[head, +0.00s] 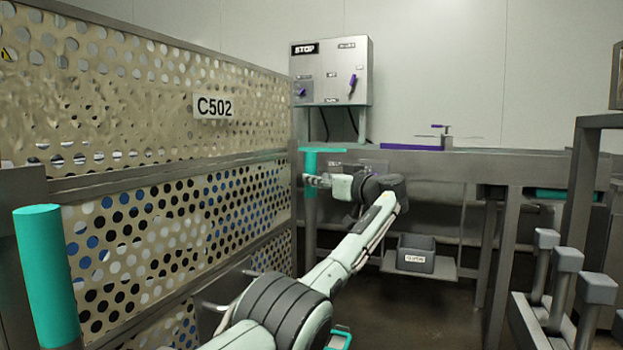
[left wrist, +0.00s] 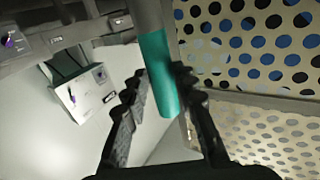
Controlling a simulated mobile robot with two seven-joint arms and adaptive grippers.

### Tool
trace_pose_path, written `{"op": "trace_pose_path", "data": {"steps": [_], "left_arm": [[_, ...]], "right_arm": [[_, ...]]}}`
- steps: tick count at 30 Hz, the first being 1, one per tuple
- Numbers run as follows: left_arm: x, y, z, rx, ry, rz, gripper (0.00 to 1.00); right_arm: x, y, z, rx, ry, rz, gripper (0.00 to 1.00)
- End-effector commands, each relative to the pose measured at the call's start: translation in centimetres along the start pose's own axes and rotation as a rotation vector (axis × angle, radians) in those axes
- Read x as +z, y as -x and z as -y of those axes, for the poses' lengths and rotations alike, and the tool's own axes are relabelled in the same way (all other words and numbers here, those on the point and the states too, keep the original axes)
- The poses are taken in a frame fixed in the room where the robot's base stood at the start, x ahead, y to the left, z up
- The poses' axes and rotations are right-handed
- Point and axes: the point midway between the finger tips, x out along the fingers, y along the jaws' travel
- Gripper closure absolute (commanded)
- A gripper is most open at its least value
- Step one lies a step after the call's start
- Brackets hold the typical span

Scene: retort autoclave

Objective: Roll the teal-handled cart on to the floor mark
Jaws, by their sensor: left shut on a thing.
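The cart (head: 168,158), with perforated cream panels and a C502 label (head: 213,106), fills the left of the head view. Its near teal handle (head: 45,275) stands upright at the lower left. Its far teal handle (head: 310,160) is at the cart's far end. My left gripper (head: 319,181) is shut on this far handle. In the left wrist view the teal handle (left wrist: 158,72) passes between the two dark fingers (left wrist: 160,115). My right gripper is not in view. No floor mark shows in either view.
A grey control box (head: 331,72) marked STOP stands behind the cart's far end. A steel bench (head: 490,165) runs along the back wall, with a grey bin (head: 416,254) on its lower shelf. Grey-capped posts (head: 598,289) stand at the lower right. Dark floor shows between.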

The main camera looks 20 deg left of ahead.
Motion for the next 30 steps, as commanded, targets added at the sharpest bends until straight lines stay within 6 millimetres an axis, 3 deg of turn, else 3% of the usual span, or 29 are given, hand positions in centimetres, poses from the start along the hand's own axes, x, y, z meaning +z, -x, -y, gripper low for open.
{"op": "trace_pose_path", "data": {"steps": [1,15,16,20,30], "left_arm": [[-1.19,0.98,-1.03,0.029,0.006,-0.02,1.0],[-1.24,1.4,-1.22,0.028,0.006,-0.023,1.0],[-1.26,1.4,-1.23,0.028,0.006,-0.023,0.69],[-1.12,1.29,-1.13,0.025,0.006,-0.02,0.53],[-0.45,1.12,-0.91,0.019,0.002,-0.01,0.51]], "right_arm": [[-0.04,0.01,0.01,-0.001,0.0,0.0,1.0],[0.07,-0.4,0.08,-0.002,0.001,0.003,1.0],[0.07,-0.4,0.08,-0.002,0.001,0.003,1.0],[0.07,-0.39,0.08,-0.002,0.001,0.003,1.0],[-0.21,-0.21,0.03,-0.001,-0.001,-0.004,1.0]]}}
